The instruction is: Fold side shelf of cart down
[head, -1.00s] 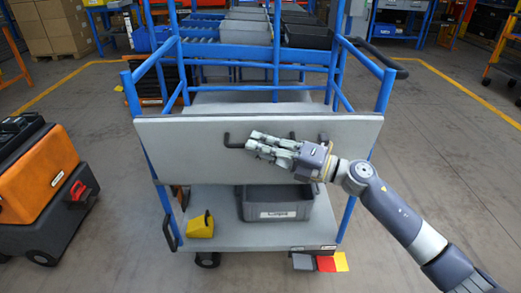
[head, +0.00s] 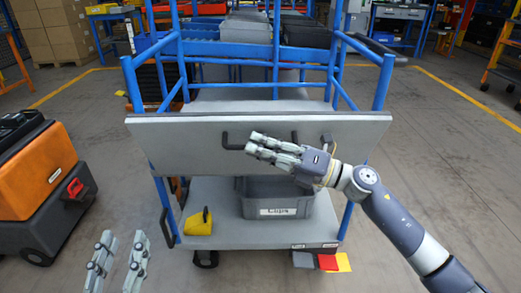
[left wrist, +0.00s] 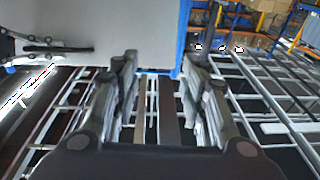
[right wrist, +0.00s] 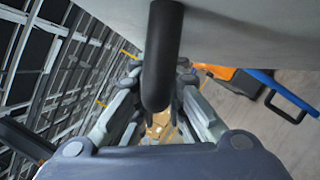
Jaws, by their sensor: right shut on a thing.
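The cart has a blue tube frame (head: 383,85) and a grey side shelf panel (head: 185,142) on the side facing me. The panel is slanted, with its wide edge uppermost in the head view. A black handle (head: 227,141) on its face is partly hidden by my right gripper (head: 255,143). My right gripper is shut on this handle; in the right wrist view the black bar (right wrist: 160,65) lies between the fingers. My left gripper (head: 118,262) is open and empty at the lower left, apart from the cart; its spread fingers (left wrist: 160,95) also show in the left wrist view.
The cart's lower deck (head: 225,235) holds a grey bin (head: 278,208) and a yellow wedge-shaped thing (head: 198,222). An orange and black machine (head: 40,185) stands at the left. Coloured squares (head: 328,262) lie by the cart's front right.

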